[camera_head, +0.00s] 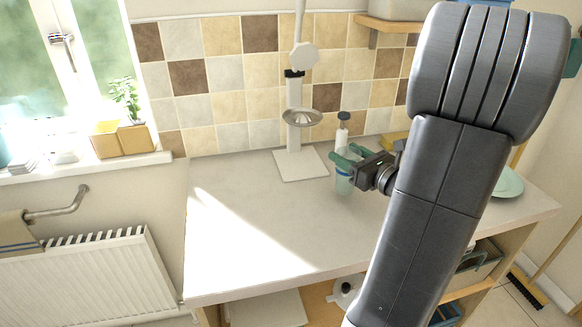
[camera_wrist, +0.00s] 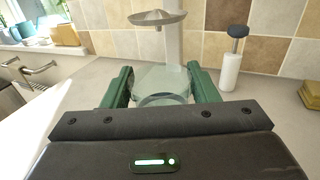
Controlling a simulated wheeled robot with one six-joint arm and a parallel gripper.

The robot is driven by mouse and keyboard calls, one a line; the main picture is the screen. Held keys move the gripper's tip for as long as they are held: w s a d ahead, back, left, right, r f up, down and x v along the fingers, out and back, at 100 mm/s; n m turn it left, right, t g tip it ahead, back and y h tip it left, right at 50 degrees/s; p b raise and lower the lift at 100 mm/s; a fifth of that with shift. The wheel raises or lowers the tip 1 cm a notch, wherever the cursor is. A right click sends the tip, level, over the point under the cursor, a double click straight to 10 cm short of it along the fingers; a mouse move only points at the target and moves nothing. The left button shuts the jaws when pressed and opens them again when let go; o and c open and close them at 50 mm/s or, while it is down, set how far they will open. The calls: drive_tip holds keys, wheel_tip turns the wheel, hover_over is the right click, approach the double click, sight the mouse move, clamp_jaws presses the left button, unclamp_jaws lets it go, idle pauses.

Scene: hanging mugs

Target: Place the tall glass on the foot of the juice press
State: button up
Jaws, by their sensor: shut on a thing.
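The juice press (camera_head: 294,110) is white and stands at the back of the worktop, with a flat square foot (camera_head: 300,166) and a metal bowl (camera_head: 302,117) above it. The tall glass (camera_head: 343,183) is clear and pale green, and it also shows in the wrist view (camera_wrist: 160,84). My gripper (camera_head: 343,163) is shut on the glass, to the right of the foot and apart from it in the head view. In the wrist view the green fingers (camera_wrist: 160,92) flank the glass, with the press behind it. The lower glass is hidden in the wrist view.
A white bottle with a dark top (camera_wrist: 232,62) stands near the wall, right of the press. A pale green plate (camera_head: 508,183) lies at the right of the worktop (camera_head: 250,235). The worktop's front and left are clear.

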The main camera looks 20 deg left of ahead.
drive_tip(key=f+p+x, duration=0.1)
drive_tip(key=p+x, duration=0.1)
drive_tip(key=x, duration=1.5)
drive_tip(key=shift+a+f, duration=0.3)
drive_tip(key=shift+a, duration=0.05)
drive_tip(key=shift+f, duration=0.15)
drive_tip(key=o, duration=1.5)
drive_tip(key=b+v, duration=0.1)
drive_tip(key=v, duration=1.1)
